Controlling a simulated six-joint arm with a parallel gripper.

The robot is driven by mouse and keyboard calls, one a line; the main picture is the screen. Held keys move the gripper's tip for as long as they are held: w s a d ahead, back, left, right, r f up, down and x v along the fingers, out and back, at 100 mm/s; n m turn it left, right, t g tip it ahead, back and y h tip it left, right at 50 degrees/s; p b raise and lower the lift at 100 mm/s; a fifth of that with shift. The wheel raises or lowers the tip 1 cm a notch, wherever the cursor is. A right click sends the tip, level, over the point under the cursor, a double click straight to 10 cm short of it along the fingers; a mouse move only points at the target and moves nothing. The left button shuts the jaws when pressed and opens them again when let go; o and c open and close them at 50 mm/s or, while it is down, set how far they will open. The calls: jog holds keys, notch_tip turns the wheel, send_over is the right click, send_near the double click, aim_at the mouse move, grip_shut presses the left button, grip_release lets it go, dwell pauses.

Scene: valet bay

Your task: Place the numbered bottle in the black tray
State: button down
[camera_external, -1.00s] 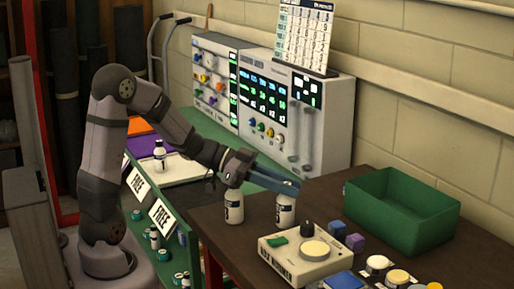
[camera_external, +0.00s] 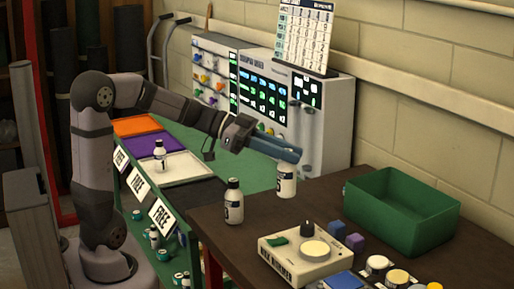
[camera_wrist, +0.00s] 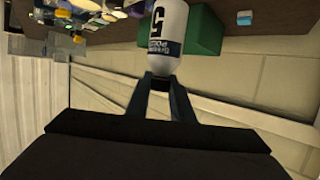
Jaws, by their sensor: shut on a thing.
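My gripper (camera_external: 290,157) is shut on a white bottle (camera_external: 286,183) with a dark label and holds it upright above the brown table. In the wrist view the held bottle (camera_wrist: 163,35) shows a black "5" between the fingers. A second white bottle (camera_external: 234,203) with a dark cap and a number stands on the table to the left; its number is hard to read.
On the green bench are an orange tray (camera_external: 136,126), a purple tray (camera_external: 160,145) and a white tray (camera_external: 202,168) with a bottle marked 1 (camera_external: 160,157). A green bin (camera_external: 400,225) and a white device (camera_external: 300,256) stand on the table (camera_external: 330,196).

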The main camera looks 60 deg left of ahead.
jog(key=shift+r, duration=0.75)
